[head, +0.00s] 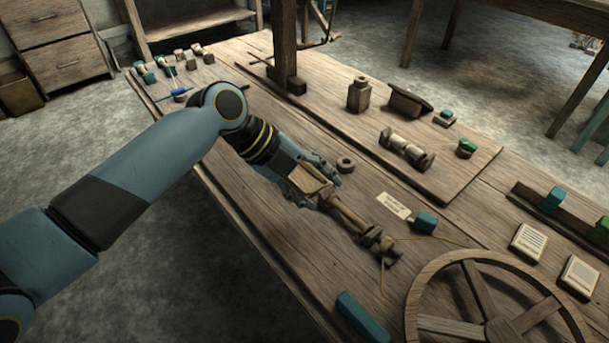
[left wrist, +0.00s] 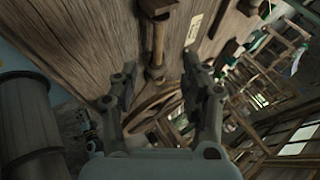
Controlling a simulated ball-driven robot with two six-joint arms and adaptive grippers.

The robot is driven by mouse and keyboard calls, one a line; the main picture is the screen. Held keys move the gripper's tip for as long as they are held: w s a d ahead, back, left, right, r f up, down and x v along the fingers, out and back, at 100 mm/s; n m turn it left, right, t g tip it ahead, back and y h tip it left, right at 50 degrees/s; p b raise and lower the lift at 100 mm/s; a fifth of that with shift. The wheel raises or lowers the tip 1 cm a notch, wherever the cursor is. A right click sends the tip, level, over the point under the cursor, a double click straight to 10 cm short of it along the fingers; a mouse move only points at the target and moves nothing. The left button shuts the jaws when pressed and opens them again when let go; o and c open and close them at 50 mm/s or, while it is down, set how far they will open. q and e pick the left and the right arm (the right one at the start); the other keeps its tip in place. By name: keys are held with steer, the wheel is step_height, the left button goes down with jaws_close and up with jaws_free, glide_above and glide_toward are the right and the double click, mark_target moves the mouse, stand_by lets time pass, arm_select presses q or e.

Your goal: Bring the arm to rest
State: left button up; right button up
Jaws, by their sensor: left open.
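My left arm (head: 165,150) reaches in from the left over the wooden loom table. My left gripper (head: 320,190) is open, just above or beside the upper end of a long turned wooden piece (head: 352,220). I cannot tell from the head view whether they touch. In the left wrist view the two fingers (left wrist: 160,90) stand apart with nothing held between them, and the wooden piece (left wrist: 157,45) lies beyond them. My right gripper is not in view.
A small wooden ring (head: 346,164) lies beside the gripper. A spoked wheel (head: 430,290) stands at lower right. Open floor (head: 200,270) lies below the arm.

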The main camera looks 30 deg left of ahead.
arm_select(q)
steer(key=shift+v, duration=1.9)
steer(key=shift+s, duration=0.1)
